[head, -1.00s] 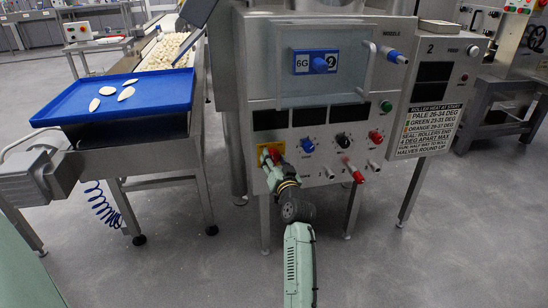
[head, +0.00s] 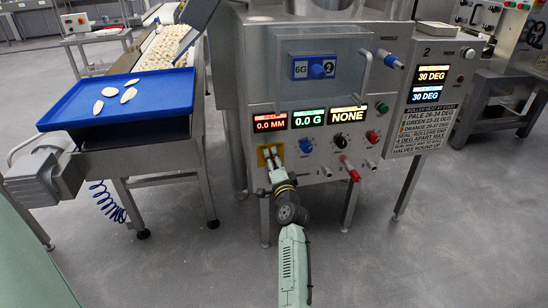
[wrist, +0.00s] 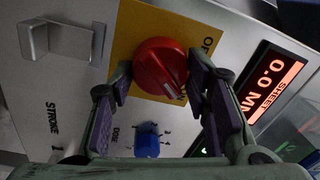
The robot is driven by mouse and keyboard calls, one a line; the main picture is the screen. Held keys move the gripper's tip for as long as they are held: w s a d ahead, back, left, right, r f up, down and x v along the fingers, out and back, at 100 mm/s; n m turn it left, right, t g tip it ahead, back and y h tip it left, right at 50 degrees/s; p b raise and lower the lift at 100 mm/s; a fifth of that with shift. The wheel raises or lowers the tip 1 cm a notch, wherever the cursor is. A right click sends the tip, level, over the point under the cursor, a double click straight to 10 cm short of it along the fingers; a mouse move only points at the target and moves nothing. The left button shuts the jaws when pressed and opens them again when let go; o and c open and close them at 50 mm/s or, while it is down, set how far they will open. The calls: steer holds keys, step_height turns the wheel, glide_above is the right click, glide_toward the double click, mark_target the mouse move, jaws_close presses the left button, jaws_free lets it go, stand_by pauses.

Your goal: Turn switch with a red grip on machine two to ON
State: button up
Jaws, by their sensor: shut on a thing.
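The switch's red grip (wrist: 160,65) sits on a yellow plate (wrist: 124,35) on the front panel of machine two (head: 240,100). In the wrist view my gripper (wrist: 156,82) has one finger on each side of the red grip and is shut on it. Lettering on the plate beside the grip is partly covered. In the head view my gripper (head: 273,160) reaches up to the yellow plate (head: 262,155) and mostly hides the grip. The machine's displays (head: 308,118) are lit, reading 0.0 MM, 0.0 G and NONE; two side displays (head: 430,85) read 30 DEG.
A blue knob (head: 306,146), a black knob (head: 341,141) and a red button (head: 372,137) are close on the right. Red-tipped handles (head: 354,174) stick out below them. A metal bracket (wrist: 65,42) is beside the plate. A blue tray (head: 120,98) stands at the left.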

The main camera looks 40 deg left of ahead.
mark_target(272, 130)
steer(key=shift+r+m, duration=0.1)
steer(key=shift+m, duration=0.5)
steer(key=shift+p, duration=0.3)
steer(key=o, duration=1.2)
steer(key=shift+c, duration=0.2)
steer(key=r, duration=1)
steer(key=shift+s+r, duration=0.2)
steer(key=shift+r, duration=0.1)
steer(key=shift+w+f, duration=0.15)
steer(key=shift+f, duration=0.1)
